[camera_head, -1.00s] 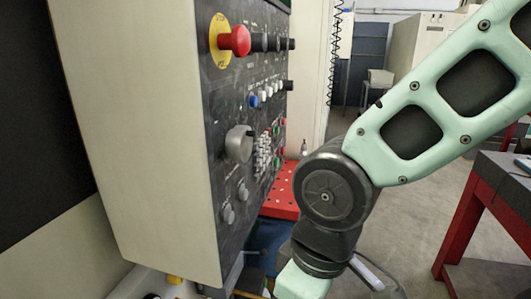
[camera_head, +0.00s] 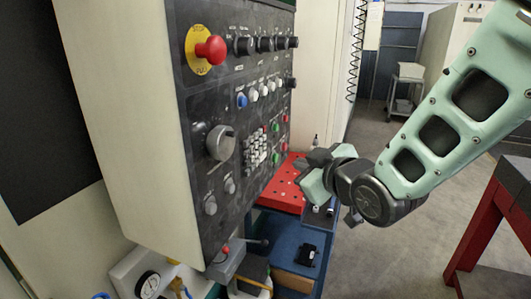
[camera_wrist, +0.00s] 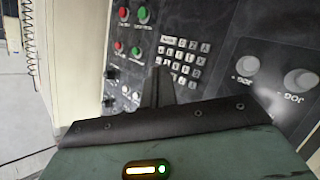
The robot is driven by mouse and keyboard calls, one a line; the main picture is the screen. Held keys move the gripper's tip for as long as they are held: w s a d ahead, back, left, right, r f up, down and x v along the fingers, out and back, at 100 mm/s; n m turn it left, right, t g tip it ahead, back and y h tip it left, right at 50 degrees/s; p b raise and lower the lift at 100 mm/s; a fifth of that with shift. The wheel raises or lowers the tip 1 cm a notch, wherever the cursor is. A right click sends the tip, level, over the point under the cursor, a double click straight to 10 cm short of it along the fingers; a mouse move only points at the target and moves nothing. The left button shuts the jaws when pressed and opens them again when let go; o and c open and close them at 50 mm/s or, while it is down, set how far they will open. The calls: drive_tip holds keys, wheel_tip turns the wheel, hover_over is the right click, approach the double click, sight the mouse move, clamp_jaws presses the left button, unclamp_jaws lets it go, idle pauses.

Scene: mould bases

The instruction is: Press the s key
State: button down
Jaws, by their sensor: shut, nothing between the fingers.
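The keypad (camera_head: 255,147) is a block of small white keys on the dark control panel (camera_head: 215,100). In the wrist view the keypad (camera_wrist: 184,62) stands just beyond my fingertips, seen rotated. Its keys bear letters, but they are too small and blurred to tell surely which one is the s key. My gripper (camera_wrist: 158,74) is shut and empty, its dark fingers pointing at the panel and covering the area beside the keypad's lower left keys. In the head view my gripper (camera_head: 303,168) is to the right of the keypad, apart from the panel.
A red emergency stop (camera_head: 211,50) and black knobs (camera_head: 265,44) sit high on the panel. A large grey dial (camera_head: 220,142) is left of the keypad. Red and green buttons (camera_wrist: 119,46) are beside it. A red tray (camera_head: 284,190) and blue cart (camera_head: 285,240) stand below.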

drive_tip(key=shift+w, duration=0.1)
idle(0.3)
drive_tip(key=w+a+p, duration=0.1)
drive_tip(key=w+a, duration=0.2)
drive_tip(key=a, duration=0.5)
drive_tip(key=shift+a, duration=0.15)
drive_tip(key=shift+a+p, duration=0.15)
drive_tip(key=shift+p, duration=0.15)
idle(1.8)
drive_tip(key=shift+w+a, duration=0.1)
drive_tip(key=shift+a, duration=0.1)
drive_tip(key=shift+w+a, duration=0.1)
drive_tip(key=shift+a, duration=0.3)
idle(0.6)
drive_tip(key=shift+d, duration=0.2)
drive_tip(key=shift+s+d, duration=0.25)
drive_tip(key=shift+d, duration=0.3)
drive_tip(key=shift+s+d+b, duration=0.25)
drive_tip(key=shift+s+d, duration=0.05)
drive_tip(key=shift+d, duration=0.5)
drive_tip(key=shift+s+d+b, duration=0.25)
drive_tip(key=shift+d+b, duration=0.05)
drive_tip(key=shift+d, duration=0.5)
drive_tip(key=shift+s+d+b, duration=0.25)
drive_tip(key=shift+s+d, duration=0.05)
drive_tip(key=shift+d, duration=0.5)
